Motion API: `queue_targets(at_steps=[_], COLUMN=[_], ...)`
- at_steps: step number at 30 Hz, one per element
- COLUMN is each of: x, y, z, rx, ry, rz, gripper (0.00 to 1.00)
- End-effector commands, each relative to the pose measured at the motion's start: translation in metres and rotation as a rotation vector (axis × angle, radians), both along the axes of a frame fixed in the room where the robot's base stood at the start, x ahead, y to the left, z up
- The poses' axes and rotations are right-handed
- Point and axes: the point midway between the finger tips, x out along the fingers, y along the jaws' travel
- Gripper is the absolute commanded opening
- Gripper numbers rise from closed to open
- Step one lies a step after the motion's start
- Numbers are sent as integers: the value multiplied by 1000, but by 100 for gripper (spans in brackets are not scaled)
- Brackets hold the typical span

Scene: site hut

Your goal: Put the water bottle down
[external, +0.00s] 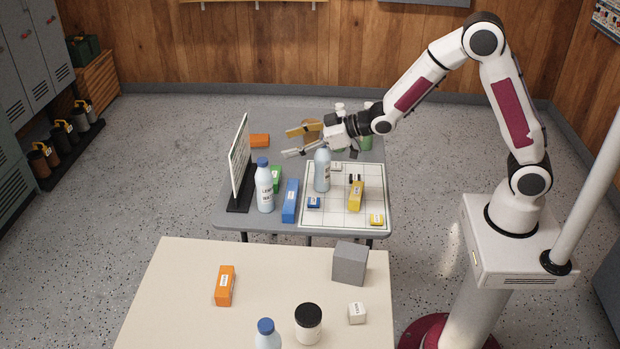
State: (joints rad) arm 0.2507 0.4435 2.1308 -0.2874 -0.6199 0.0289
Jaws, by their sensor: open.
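A pale blue bottle with a printed label (322,172) stands upright on a white gridded board (375,200) on the grey table. A similar bottle with a blue cap (264,190) stands upright to its left, near an upright sign. A third blue-capped bottle (267,338) is cut off at the bottom edge, on the cream table. The frame does not show which one is the task's bottle. My gripper (291,142) points left with its fingers spread, just above and behind the bottle on the board. It holds nothing that I can see. My wrist hides part of the table behind.
The board also carries blue (314,203) and yellow blocks (356,196). A blue box (290,201), a green box (275,180) and an upright sign (239,160) stand to its left. Green containers (366,138) are behind my wrist. The cream table (180,300) has free room.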

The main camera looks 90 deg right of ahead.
Motion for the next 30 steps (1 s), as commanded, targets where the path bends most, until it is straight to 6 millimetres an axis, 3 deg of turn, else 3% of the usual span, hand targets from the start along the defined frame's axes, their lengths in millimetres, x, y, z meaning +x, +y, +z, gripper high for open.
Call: queue_targets(at_steps=[12, 30], x=[-60, -180], y=[22, 58], z=[51, 92], rx=[-4, 31], ry=[132, 332], rz=[-39, -75], gripper=[55, 55])
